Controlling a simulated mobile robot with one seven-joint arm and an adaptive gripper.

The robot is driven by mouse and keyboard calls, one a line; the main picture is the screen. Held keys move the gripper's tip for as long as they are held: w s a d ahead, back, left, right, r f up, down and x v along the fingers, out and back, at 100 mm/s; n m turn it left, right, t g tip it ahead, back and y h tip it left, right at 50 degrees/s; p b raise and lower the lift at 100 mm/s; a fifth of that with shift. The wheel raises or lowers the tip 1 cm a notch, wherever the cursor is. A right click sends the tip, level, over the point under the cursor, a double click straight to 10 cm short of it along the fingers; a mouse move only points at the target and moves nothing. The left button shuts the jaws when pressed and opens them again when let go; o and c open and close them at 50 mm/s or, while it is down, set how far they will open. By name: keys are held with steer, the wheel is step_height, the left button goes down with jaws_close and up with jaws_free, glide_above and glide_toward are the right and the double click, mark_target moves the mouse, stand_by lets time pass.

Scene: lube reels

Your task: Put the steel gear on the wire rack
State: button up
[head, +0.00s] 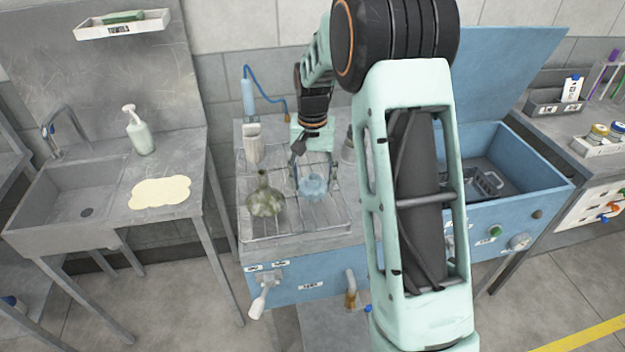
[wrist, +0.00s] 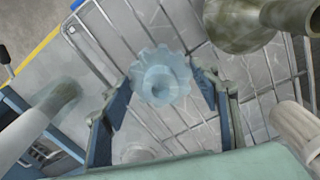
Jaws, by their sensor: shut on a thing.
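The steel gear (head: 312,187), pale blue-grey with a toothed rim and central hub, is between the fingers of my gripper (head: 313,178). In the wrist view the gear (wrist: 160,78) sits between the fingertips of my gripper (wrist: 167,82), which is shut on it. The wire rack (head: 322,222) lies on the bench beneath, and its bars show behind the gear in the wrist view (wrist: 108,60). The gear is over the rack's bars; I cannot tell whether it touches them.
An olive, narrow-necked vessel (head: 264,199) stands on the rack just left of the gear. A pale container (head: 252,145) is at the back left. An open blue basin (head: 540,185) is to the right. The rack's front part is clear.

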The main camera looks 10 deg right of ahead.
mark_target(312, 179)
steer(key=shift+f, duration=0.15)
steer(key=o, duration=1.9)
steer(key=shift+o, duration=0.2)
step_height(312, 179, up, 12)
steer(key=shift+b, duration=0.4)
